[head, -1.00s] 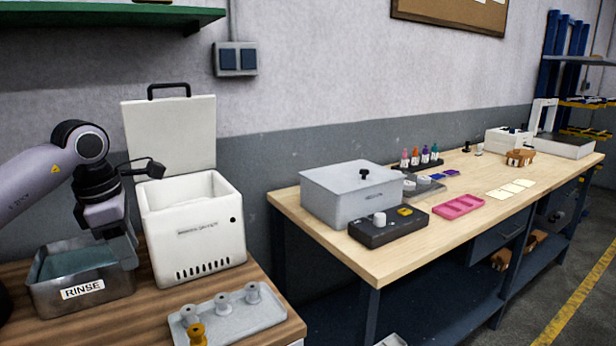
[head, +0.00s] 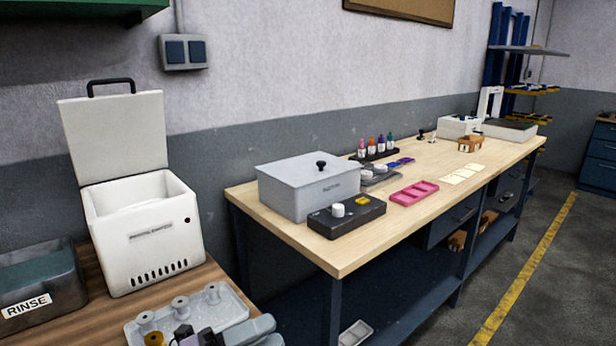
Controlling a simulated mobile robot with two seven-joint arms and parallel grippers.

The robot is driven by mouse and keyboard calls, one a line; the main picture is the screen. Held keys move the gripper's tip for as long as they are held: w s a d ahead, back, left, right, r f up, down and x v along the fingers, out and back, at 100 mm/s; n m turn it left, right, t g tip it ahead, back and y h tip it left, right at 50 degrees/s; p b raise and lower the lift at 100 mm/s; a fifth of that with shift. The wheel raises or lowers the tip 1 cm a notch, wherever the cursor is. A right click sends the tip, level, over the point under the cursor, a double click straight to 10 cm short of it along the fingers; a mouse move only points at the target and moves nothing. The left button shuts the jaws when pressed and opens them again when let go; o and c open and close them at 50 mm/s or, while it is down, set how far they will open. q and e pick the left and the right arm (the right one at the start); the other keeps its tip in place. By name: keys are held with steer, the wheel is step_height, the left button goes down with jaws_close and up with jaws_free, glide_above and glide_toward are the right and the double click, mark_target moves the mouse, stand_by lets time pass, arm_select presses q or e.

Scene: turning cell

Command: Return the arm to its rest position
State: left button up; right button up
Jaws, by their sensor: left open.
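Part of my left arm and gripper (head: 186,337) shows at the bottom edge, in front of the pale tray (head: 239,299). The gripper is open, mostly cut off by the frame, and I see nothing held in it. Its fingertips are hard to make out. It hides the tray's front part. My right gripper is not in view.
On the wooden bench, several spool-like parts, grey ones (head: 180,307) and a brass one (head: 154,339), are at the tray. A white box (head: 150,240) with a raised lid and a RINSE tub (head: 62,290) stand left. A lidded grey box (head: 290,190) stands on the long table.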

arm_select(q)
steer(key=s+a+f+n+y, duration=0.4)
steer(key=f+n, duration=0.4)
steer(key=n, duration=0.2)
steer(key=s+a+f+n+t+y, duration=0.1)
steer(key=s+a+f+n+y, duration=0.4)
steer(key=s+f+n+y, duration=0.2)
steer(key=s+a+f+n+y, duration=0.4)
steer(key=s+f+n+y, duration=0.1)
steer(key=f+n, duration=0.6)
steer(key=shift+s+a+f+n+t, duration=0.2)
steer(key=shift+n+t, duration=0.1)
steer(key=shift+n, duration=0.5)
steer(key=shift+w, duration=0.1)
